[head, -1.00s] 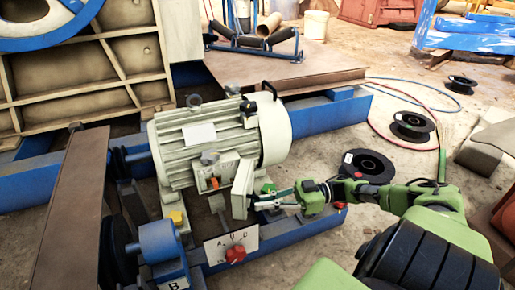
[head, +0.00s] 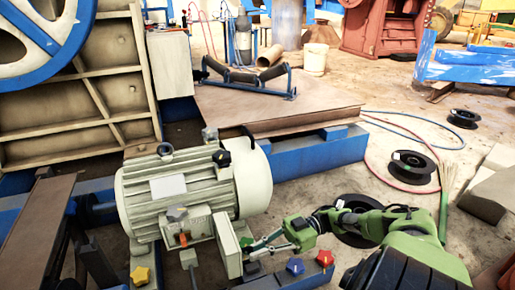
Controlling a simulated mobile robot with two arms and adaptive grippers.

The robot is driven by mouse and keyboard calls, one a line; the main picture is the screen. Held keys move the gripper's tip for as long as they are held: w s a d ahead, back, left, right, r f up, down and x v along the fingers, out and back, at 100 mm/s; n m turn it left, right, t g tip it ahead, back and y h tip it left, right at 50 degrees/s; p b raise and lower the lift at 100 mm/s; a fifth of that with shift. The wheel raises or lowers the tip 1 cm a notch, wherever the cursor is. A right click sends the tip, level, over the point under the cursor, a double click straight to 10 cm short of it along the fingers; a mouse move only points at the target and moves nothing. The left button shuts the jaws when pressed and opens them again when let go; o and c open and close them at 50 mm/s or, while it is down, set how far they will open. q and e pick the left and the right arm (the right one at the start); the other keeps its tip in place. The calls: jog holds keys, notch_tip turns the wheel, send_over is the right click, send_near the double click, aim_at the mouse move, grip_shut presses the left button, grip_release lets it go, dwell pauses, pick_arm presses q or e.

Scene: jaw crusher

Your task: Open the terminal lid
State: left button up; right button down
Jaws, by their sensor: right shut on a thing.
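The pale electric motor (head: 188,192) stands at lower centre-left in the head view. On its near side is the terminal box (head: 185,231), with an orange part visible at its opening. The flat cream terminal lid (head: 228,248) stands upright and swung out at the right side of the box. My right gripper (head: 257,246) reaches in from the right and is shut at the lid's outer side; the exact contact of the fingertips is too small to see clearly. My left gripper is not in view.
Star knobs, yellow (head: 140,275), blue (head: 295,265) and red (head: 325,258), sit near the motor's base. Black cable spools (head: 411,167) lie on the floor to the right. A brown plate (head: 270,108) and a blue beam (head: 320,153) lie behind the motor.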

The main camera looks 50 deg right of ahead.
jog(key=shift+w+d+r+t, duration=0.2)
jog(key=shift+w+d+t, duration=0.1)
jog(key=shift+w, duration=0.3)
jog(key=c, duration=2.2)
grip_release()
jog(key=shift+a, duration=0.1)
jog(key=shift+w+a+f, duration=0.1)
jog(key=shift+s+f, duration=0.1)
jog(key=shift+s, duration=0.15)
jog(key=shift+v, duration=3.75)
